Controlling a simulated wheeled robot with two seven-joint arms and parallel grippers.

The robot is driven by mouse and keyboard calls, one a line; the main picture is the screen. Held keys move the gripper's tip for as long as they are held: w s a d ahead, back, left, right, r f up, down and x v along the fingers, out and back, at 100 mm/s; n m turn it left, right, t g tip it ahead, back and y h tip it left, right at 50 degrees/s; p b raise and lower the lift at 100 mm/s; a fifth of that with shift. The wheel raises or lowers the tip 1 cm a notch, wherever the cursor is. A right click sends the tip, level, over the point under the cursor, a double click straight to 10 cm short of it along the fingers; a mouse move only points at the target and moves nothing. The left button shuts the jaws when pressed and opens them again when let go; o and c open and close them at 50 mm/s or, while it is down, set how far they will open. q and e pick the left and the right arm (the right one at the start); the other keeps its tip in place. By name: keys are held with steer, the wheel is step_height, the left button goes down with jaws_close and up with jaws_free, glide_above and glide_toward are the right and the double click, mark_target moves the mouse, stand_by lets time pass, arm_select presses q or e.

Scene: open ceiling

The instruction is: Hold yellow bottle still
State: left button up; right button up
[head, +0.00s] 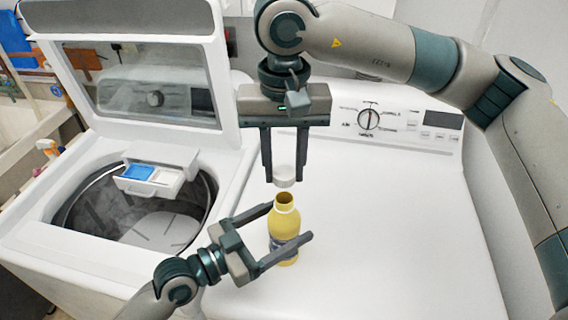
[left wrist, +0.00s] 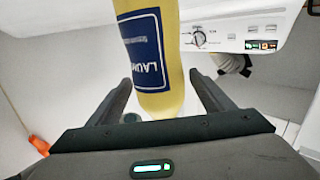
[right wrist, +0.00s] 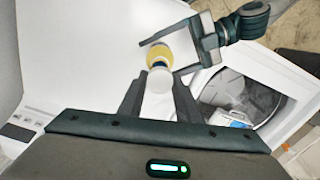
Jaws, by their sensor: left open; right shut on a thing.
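The yellow bottle (head: 284,222) stands upright on top of the right-hand white machine, its mouth uncapped. In the left wrist view the bottle (left wrist: 172,104) shows a blue label. My left gripper (head: 290,220) is open, with its fingers on either side of the bottle; I cannot tell if they touch it. My right gripper (head: 284,178) points down above the bottle and is shut on the white cap (head: 284,176). The cap is a little above the bottle mouth. In the right wrist view the cap (right wrist: 157,104) sits between the fingertips, with the bottle (right wrist: 159,56) beyond it.
The left washer (head: 226,262) has its lid (head: 140,60) raised and its drum open. A detergent drawer (head: 152,174) with a blue compartment juts over the drum. A control panel (head: 410,122) stands behind. The white machine top (head: 400,240) is clear to the right.

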arm_select(q)
steer(key=b+v, duration=0.4)
steer(key=v, duration=0.8)
steer(key=shift+b, duration=0.4)
steer(key=shift+r, duration=0.1)
